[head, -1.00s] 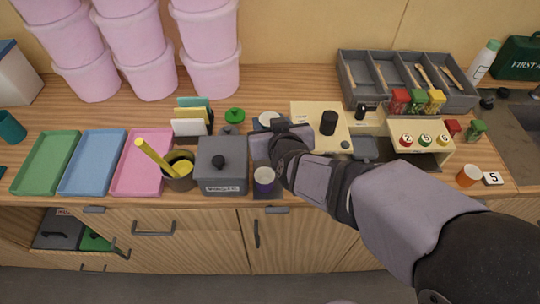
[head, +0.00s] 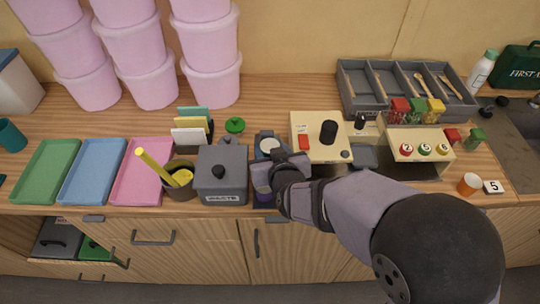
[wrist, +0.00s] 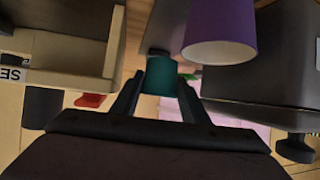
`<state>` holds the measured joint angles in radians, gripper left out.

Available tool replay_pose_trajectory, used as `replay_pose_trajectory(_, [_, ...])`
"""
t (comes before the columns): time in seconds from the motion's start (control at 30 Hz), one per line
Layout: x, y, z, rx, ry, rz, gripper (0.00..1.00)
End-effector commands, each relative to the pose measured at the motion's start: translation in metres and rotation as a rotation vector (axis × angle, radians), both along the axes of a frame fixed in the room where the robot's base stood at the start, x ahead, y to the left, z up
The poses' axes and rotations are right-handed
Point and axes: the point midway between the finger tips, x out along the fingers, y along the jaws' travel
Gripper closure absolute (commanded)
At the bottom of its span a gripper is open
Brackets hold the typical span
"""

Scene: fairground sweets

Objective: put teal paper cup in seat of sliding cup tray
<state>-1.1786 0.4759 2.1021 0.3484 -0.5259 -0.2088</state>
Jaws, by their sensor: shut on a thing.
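The teal paper cup (wrist: 160,78) shows between my fingertips in the wrist view, and my gripper (wrist: 160,86) is shut on it. In the head view my gripper (head: 262,178) is low over the front counter, just right of the waste box, and hides the cup. A purple cup (wrist: 221,32) stands close by in the wrist view; in the head view only a bit of it (head: 263,196) shows under my gripper. A dark tray (head: 268,207), which looks like the sliding cup tray, lies below at the counter's front edge. Its seat is hidden.
The grey waste box (head: 221,178) stands close left of my gripper. A cream machine (head: 320,133) with a red switch (head: 303,142) stands behind right. Another teal cup (head: 12,135) is at the far left. An orange cup (head: 468,184) stands at the right.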

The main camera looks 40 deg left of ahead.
Motion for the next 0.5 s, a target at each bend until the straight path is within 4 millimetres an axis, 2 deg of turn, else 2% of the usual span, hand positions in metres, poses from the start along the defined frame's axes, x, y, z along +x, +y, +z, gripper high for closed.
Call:
replay_pose_trajectory(0.1, [-0.001, -0.001, -0.016, -0.005, 0.003, 0.0, 0.8])
replay_pose_trajectory(0.23, [0.0, 0.0, -0.027, -0.003, 0.001, 0.0, 0.8])
replay_pose_trajectory(0.5, [0.0, 0.0, -0.032, 0.0, 0.0, 0.001, 0.8])
